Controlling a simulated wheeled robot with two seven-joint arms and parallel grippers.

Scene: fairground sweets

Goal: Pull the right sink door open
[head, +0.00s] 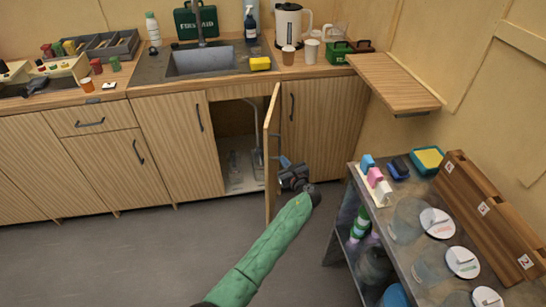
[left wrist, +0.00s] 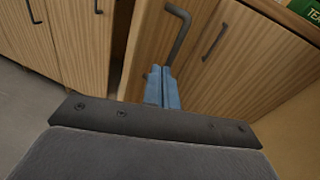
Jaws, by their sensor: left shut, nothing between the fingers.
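The right sink door (head: 269,150) stands swung out from the cabinet under the sink, seen nearly edge-on in the head view. The opening (head: 235,145) to its left shows the cupboard's inside. My left gripper (head: 284,163) is just right of the door, by its outer face. In the left wrist view its blue fingers (left wrist: 162,88) are shut together with nothing between them. A dark bar handle (left wrist: 180,35) shows just beyond the fingertips; whether they touch it I cannot tell. My right gripper is not in view.
The left sink door (head: 178,145) is shut. A grey shelf unit (head: 405,235) with sponges and jars stands at the right, near my left arm. The floor (head: 110,250) at left is clear.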

